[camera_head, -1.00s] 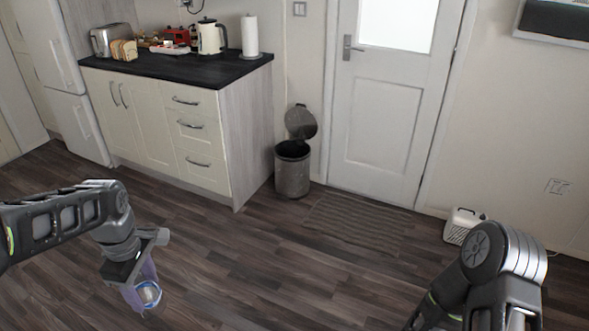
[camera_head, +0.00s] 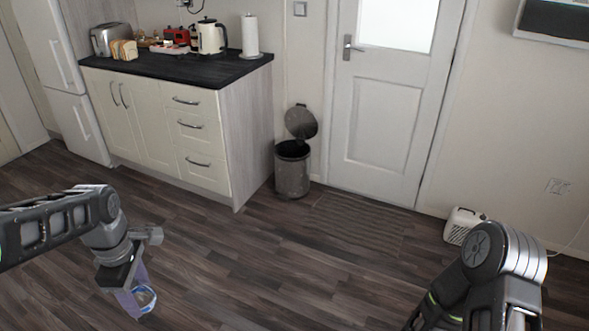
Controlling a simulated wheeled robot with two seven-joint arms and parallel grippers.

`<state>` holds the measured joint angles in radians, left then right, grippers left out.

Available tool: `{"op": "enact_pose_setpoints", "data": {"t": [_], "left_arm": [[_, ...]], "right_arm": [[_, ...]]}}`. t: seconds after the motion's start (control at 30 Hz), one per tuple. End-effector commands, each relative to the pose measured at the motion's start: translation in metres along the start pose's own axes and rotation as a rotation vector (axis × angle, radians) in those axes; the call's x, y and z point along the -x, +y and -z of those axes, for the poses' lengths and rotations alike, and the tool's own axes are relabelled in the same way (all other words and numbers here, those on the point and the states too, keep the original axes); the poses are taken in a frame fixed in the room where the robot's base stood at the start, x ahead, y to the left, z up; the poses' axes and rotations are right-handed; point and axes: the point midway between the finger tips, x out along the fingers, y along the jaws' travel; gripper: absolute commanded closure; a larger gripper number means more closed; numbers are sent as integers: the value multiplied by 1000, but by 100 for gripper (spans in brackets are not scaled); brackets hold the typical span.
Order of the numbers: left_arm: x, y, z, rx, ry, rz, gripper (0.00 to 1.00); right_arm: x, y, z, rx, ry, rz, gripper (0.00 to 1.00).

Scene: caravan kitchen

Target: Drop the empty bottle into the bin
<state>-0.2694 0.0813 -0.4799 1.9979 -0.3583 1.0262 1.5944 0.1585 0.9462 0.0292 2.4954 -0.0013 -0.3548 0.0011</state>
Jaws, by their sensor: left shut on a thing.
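My left gripper (camera_head: 129,290) is at the lower left, shut on a clear, bluish bottle (camera_head: 144,298) and holding it above the floor. The bottle is tilted, and part of it is hidden by the fingers. The bin (camera_head: 292,173) is a grey metal can with its round lid (camera_head: 301,121) raised. It stands on the floor between the cabinet's end and the door, well beyond my left gripper and to its right. My right arm comes in at the lower right, and its gripper fingers are not visible.
A cream cabinet (camera_head: 155,135) with a dark worktop (camera_head: 185,68) stands left of the bin. A ribbed mat (camera_head: 357,222) lies before the white door (camera_head: 383,120). A white heater (camera_head: 462,225) stands by the right wall. The floor between my left gripper and the bin is clear.

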Motion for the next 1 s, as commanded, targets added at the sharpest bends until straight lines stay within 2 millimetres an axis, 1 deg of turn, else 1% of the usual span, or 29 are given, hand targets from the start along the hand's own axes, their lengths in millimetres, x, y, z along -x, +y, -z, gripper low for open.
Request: {"op": "enact_pose_setpoints", "data": {"t": [0.17,0.27,0.37,0.47,0.57,0.6,0.7,0.8,0.9,1.0], "left_arm": [[-3,2,-2,-27,1,1,85],[-10,8,-7,-113,2,2,85],[-26,18,-17,-278,1,6,85],[-50,31,-33,-516,-1,8,85],[-81,44,-56,-811,-3,10,85],[-95,48,-67,-936,-5,10,85],[-129,54,-94,-1236,-6,8,85],[-154,57,-115,-1460,-5,5,85],[-167,57,-126,-1582,-2,2,85],[-172,58,-130,-1626,0,-1,85]], "right_arm": [[0,0,0,0,0,0,100],[0,0,0,0,0,0,100],[0,0,0,0,0,0,100],[0,0,0,0,0,0,100],[0,0,0,0,0,0,100],[0,0,0,0,0,0,100],[0,0,0,0,0,0,100],[0,0,0,0,0,0,100],[0,0,0,0,0,0,100],[0,0,0,0,0,0,100]]}}
